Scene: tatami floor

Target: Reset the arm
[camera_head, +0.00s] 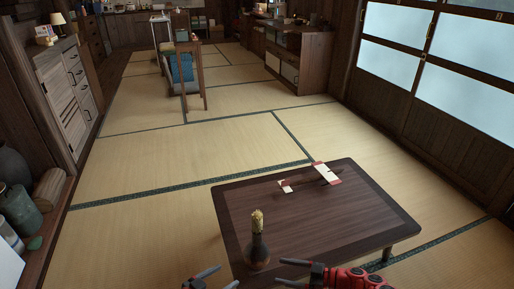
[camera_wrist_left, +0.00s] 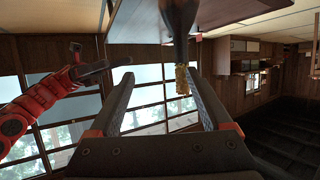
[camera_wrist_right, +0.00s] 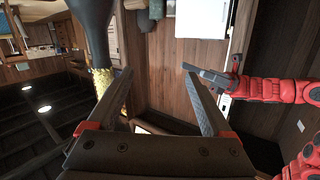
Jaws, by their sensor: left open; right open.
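My left gripper (camera_head: 210,280) is at the bottom edge of the head view, open and empty, left of the dark bottle (camera_head: 259,250). My right gripper (camera_head: 294,275) is at the bottom edge just right of the bottle, open and empty. The bottle stands upright near the front left of the low table (camera_head: 230,205) and has a gold top. In the left wrist view the bottle (camera_wrist_left: 178,25) hangs inverted beyond the open fingers (camera_wrist_left: 161,82). In the right wrist view the bottle (camera_wrist_right: 92,25) shows beside the left finger of the open gripper (camera_wrist_right: 158,75).
A red-and-white object (camera_head: 326,173) lies towards the table's back, with a smaller similar piece (camera_head: 288,185) to its left. The table middle is clear. Cabinets (camera_head: 70,85) line the left wall. Tatami floor is open behind the table. Sliding windows are on the right.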

